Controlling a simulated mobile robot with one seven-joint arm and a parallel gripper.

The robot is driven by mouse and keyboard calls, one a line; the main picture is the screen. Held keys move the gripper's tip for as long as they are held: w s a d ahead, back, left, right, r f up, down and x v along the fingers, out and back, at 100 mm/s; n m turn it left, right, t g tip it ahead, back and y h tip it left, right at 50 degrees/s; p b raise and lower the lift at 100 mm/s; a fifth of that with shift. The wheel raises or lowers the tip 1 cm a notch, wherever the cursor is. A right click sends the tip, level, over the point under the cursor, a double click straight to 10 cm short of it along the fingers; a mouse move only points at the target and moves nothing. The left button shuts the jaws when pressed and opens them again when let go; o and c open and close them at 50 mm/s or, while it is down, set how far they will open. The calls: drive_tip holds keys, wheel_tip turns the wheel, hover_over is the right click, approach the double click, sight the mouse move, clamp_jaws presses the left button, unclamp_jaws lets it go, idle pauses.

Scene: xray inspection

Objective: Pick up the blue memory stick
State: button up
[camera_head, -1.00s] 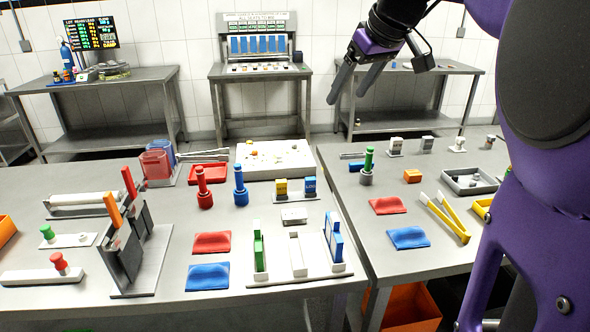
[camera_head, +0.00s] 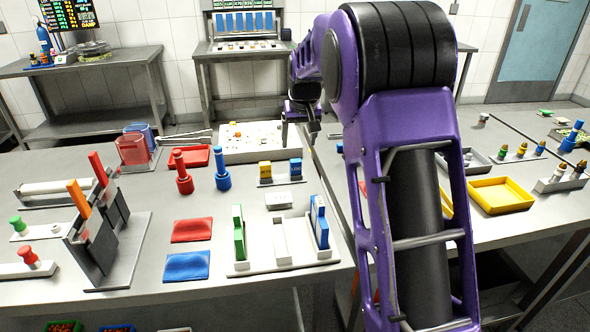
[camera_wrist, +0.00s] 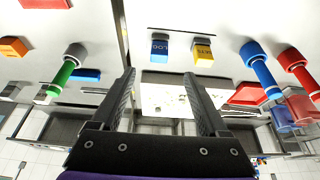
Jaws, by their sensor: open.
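The blue memory stick (camera_head: 295,168) stands upright beside a yellow one (camera_head: 265,171) on a small white stand, near the right edge of the left table. In the wrist view, the blue stick (camera_wrist: 160,50) and the yellow stick (camera_wrist: 203,52) show upside down beyond my fingers, with dark lettering. My gripper (camera_head: 300,133) is past the stand in the head view, above the table and apart from the stick. In the wrist view my gripper (camera_wrist: 160,73) has its two dark fingers spread, with nothing held between them.
A white holder (camera_head: 282,262) with green and blue upright pieces stands nearer. Red (camera_head: 184,178) and blue (camera_head: 222,175) handled tools stand to the left. My forearm hides much of the right table.

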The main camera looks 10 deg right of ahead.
sight(296, 161)
drive_tip(key=x, duration=0.7)
drive_tip(key=shift+w+f+b, duration=0.1)
drive_tip(key=shift+b, duration=0.25)
drive_tip(key=x, duration=0.4)
drive_tip(key=shift+w+f+b, duration=0.25)
drive_tip(key=shift+w+b, duration=0.05)
drive_tip(key=shift+w, duration=0.2)
clamp_jaws()
